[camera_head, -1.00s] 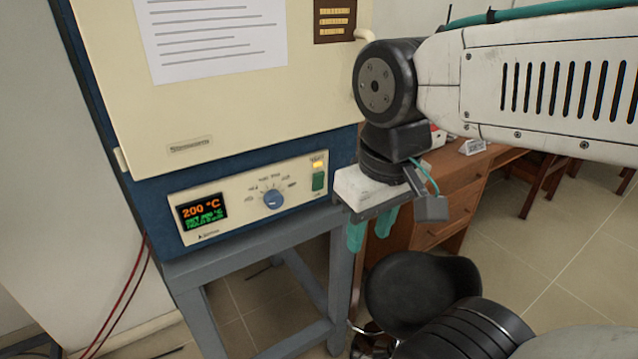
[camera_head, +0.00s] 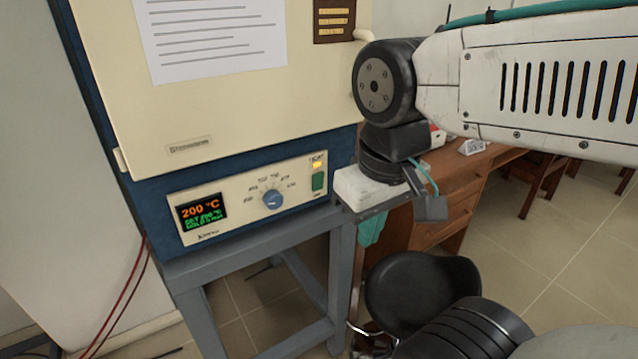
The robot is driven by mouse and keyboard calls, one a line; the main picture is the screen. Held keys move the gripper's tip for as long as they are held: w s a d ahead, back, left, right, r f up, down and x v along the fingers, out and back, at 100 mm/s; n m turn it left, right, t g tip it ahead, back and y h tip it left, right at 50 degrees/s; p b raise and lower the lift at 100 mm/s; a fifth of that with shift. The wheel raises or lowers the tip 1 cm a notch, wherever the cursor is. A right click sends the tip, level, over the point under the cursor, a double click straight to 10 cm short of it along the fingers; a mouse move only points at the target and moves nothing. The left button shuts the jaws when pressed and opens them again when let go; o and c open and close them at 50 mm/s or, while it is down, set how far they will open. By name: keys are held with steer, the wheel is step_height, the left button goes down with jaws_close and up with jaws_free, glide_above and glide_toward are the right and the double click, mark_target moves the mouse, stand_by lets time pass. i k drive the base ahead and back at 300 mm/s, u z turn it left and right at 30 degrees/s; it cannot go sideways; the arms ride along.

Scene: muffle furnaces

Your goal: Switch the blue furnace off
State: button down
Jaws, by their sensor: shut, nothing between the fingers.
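The blue furnace (camera_head: 140,198) has a cream door (camera_head: 215,95) that is shut. Its cream control panel (camera_head: 240,207) carries a lit display (camera_head: 202,214) reading 200 °C in orange with green text below. A blue dial (camera_head: 273,200) sits in the panel's middle. To its right are a lit amber lamp (camera_head: 317,164) and a green switch (camera_head: 318,181). My gripper (camera_head: 371,228) is shut and empty, with teal fingers pointing down. It is to the right of the panel and lower than the switch, apart from the furnace.
The furnace stands on a grey metal stand (camera_head: 245,250). A wooden desk (camera_head: 450,195) is behind my arm, and a black stool (camera_head: 420,290) stands below my gripper. Red cables (camera_head: 122,305) hang at the left. Tiled floor is free at the right.

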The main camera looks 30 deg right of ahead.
mark_target(318, 178)
steer(key=z, duration=0.9)
steer(key=k, duration=0.75)
steer(key=u, duration=0.8)
steer(key=i, duration=0.5)
steer(key=u, duration=0.05)
